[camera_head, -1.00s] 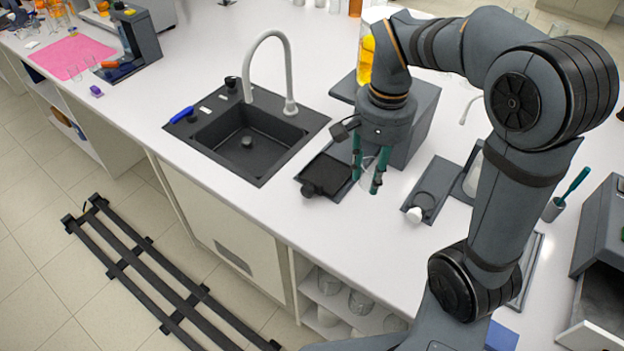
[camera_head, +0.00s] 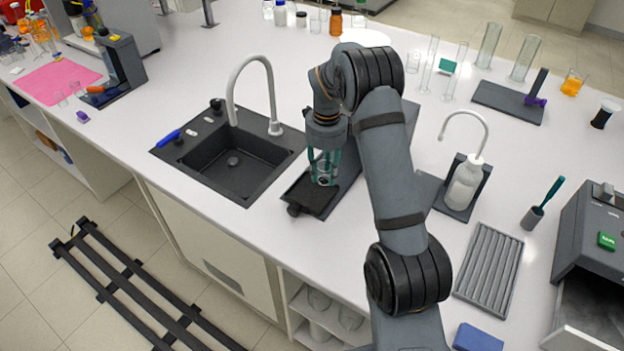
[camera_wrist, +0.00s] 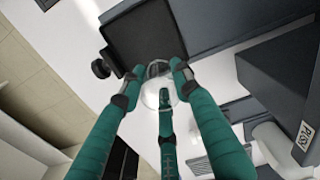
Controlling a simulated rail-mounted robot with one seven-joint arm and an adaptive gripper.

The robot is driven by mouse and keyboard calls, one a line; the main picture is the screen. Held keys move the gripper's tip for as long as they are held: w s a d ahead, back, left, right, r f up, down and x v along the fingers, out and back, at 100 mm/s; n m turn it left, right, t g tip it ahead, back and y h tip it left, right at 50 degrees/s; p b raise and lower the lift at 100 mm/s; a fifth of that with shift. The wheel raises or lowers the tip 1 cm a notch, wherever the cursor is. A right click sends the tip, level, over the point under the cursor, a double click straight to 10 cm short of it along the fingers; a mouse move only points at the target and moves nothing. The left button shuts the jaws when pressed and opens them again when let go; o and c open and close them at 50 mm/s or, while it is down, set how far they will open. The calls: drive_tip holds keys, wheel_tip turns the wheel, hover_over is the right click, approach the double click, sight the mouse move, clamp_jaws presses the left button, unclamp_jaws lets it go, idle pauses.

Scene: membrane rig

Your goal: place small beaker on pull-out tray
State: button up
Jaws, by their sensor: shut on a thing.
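The pull-out tray (camera_head: 322,205) is a flat black plate with a round knob at its front corner, on the counter right of the sink. In the wrist view the tray (camera_wrist: 140,35) lies just beyond my fingertips. My gripper (camera_head: 323,178), with green fingers, points down over the tray's back part in the head view. It is shut on the small clear beaker, whose glass shows between the fingers in the wrist view (camera_wrist: 155,92). The fingers partly hide the beaker. I cannot tell whether its base touches the tray.
A dark box-like unit (camera_head: 408,118) stands behind the tray, partly hidden by my arm. The black sink (camera_head: 215,168) with its tall tap (camera_head: 232,88) is to the left. A wash bottle (camera_head: 464,186) in a dark holder and a ribbed grey tray (camera_head: 489,268) are to the right.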

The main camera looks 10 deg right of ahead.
sight(312, 193)
drive_tip(key=shift+w+a+f+p, duration=0.25)
drive_tip(key=shift+w+a+f, duration=0.15)
drive_tip(key=shift+a, duration=0.2)
drive_tip(key=shift+w+a+f+p, duration=0.2)
drive_tip(key=shift+w+a+f, duration=0.15)
drive_tip(key=shift+a, duration=0.25)
drive_tip(key=shift+w+a+f, duration=0.15)
drive_tip(key=shift+a+f, duration=0.2)
drive_tip(key=shift+f, duration=0.05)
wheel_tip(312, 193, down, 3)
drive_tip(key=shift+f+p, duration=0.1)
drive_tip(key=shift+p, duration=1.05)
drive_tip(key=shift+f, duration=0.35)
drive_tip(key=shift+f+b, duration=0.25)
drive_tip(key=shift+b, duration=0.15)
drive_tip(key=o, duration=0.9)
drive_tip(key=shift+r, duration=0.15)
